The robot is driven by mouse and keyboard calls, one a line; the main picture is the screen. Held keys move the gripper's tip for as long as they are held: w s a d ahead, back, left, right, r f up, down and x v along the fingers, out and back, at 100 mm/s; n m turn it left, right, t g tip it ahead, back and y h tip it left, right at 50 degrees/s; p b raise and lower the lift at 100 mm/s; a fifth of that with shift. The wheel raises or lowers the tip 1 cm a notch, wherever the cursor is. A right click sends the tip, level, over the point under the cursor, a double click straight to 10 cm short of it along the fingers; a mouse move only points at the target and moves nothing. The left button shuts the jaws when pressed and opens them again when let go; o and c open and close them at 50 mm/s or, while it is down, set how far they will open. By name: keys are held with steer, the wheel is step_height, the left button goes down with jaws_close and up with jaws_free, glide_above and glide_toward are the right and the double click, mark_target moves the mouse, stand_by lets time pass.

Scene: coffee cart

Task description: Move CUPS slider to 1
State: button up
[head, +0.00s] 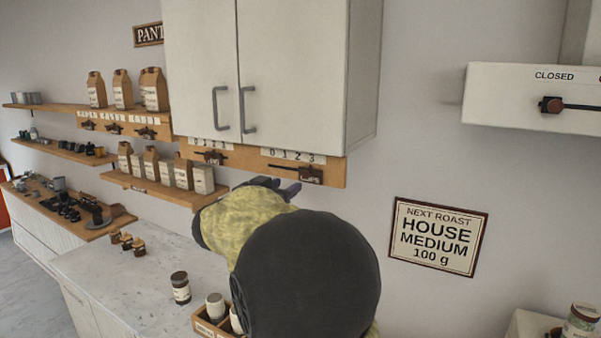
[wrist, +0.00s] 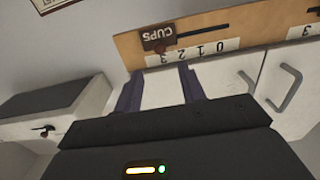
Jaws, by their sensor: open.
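The CUPS slider (head: 311,175) is a dark brown tag on a slot in the wooden rail under the white cabinet. In the wrist view, upside down, the CUPS slider (wrist: 157,39) has a reddish knob and sits at the 3 end of its 0–3 scale (wrist: 195,54). The slot runs bare toward the 0 side. My gripper (wrist: 158,84) is open and empty, its two dark purple fingers pointing toward the tag and apart from it. In the head view my gripper (head: 283,188) is just below and left of the tag, partly hidden by my arm.
Another slider (head: 212,157) is on the same rail to the left. The cabinet (head: 290,75) hangs directly above. Shelf bags (head: 168,172) stand left of my gripper. A jar (head: 180,288) and a wooden caddy (head: 205,328) are on the counter below.

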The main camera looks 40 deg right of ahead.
mark_target(304, 175)
steer(key=p+x, duration=0.2)
steer(key=x, duration=0.6)
steer(key=shift+w+d, duration=0.1)
steer(key=shift+d, duration=0.05)
jaws_close()
